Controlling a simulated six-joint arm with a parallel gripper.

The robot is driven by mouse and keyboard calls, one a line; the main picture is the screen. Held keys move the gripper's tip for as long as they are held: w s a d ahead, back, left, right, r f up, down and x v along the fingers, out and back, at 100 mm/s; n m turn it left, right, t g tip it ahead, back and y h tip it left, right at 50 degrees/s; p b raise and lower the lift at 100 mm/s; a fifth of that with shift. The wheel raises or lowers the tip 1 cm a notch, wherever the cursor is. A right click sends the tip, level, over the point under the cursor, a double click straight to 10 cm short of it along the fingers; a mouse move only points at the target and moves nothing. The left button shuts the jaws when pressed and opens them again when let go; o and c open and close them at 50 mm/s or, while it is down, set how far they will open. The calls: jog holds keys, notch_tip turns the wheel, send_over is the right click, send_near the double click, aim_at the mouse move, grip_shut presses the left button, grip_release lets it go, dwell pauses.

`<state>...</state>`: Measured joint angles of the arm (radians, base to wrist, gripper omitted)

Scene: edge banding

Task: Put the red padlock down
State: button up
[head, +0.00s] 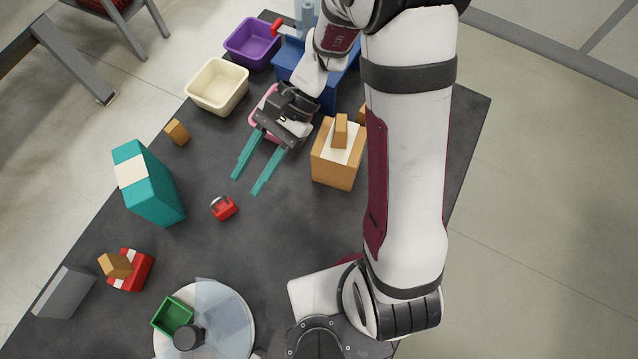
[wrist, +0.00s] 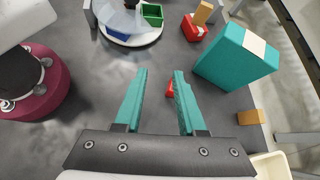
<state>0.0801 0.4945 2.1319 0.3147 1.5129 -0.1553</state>
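The red padlock (head: 223,208) with a grey shackle lies on the dark table (head: 290,215), left of the middle. My gripper (head: 246,185) has two long teal fingers, spread apart with nothing held between them. Its tips are up and to the right of the padlock in the head view, apart from it. In the wrist view a small part of the red padlock (wrist: 169,90) shows beside the right finger, which hides the rest.
A teal box (head: 155,190) stands left of the padlock. A wooden block (head: 177,132), cream bin (head: 217,87), purple bin (head: 252,44) and orange box (head: 335,170) stand farther back. A round white turntable (head: 240,320) with a green bin (head: 172,316) is in front.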

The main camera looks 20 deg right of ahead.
jog(key=s+d+r+n+t+h, duration=0.4)
jog(key=s+d+r+h, duration=0.3)
jog(key=s+d, duration=0.2)
jog(key=shift+s+d+n+t, duration=0.3)
jog(key=shift+s+t, duration=0.2)
jog(key=shift+s, duration=0.6)
jog(key=shift+r, duration=0.1)
